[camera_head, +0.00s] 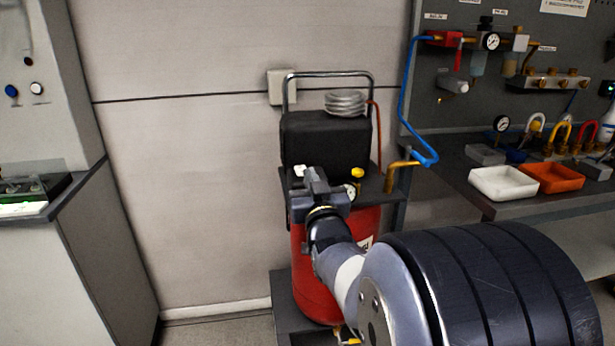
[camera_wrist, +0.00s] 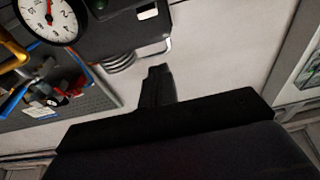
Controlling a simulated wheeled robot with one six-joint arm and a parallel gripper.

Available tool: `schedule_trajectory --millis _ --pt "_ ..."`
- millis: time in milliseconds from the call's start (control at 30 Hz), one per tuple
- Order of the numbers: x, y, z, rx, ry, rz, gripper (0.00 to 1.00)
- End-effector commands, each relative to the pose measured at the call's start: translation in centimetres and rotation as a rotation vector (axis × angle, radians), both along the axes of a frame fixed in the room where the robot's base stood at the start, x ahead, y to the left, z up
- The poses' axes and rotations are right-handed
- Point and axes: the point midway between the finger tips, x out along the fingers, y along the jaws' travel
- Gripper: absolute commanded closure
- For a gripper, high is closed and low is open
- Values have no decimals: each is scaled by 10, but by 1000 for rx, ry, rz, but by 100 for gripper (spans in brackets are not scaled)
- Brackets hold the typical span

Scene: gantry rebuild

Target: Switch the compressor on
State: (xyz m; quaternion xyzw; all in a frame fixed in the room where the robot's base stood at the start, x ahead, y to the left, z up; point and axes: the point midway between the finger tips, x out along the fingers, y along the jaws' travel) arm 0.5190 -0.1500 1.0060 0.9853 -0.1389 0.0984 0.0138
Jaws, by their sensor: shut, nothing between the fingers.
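The compressor has a black motor housing (camera_head: 325,140) above a red tank (camera_head: 310,262), and stands against the wall. My gripper (camera_head: 312,174) is shut and empty, in front of the housing's lower part. In the wrist view my closed fingers (camera_wrist: 158,84) appear as a dark narrow shape. A small white piece (camera_head: 299,171) shows just left of my fingertips; I cannot tell whether it is the switch. In the wrist view a white patch (camera_wrist: 148,13) sits on a dark box, apart from my fingers. My arm hides part of the tank.
A gauge (camera_head: 350,191) and a yellow knob (camera_head: 357,173) are close to the right of my gripper. A coiled hose (camera_head: 346,103) lies on the housing. At the right, a bench holds a white tray (camera_head: 503,184) and an orange tray (camera_head: 552,178). A blue hose (camera_head: 404,100) hangs near the panel.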

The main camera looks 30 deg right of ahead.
Motion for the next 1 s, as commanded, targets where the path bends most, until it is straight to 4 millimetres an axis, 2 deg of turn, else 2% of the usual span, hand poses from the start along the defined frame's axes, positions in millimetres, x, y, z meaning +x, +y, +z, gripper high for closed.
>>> schedule_trajectory --millis 467,600,700,1000 --pt "85 -24 17 1 3 0 100" --pt "81 -23 -7 1 5 0 100" --pt "80 -23 -17 0 4 0 100" --pt "78 -22 -23 -1 1 0 100"
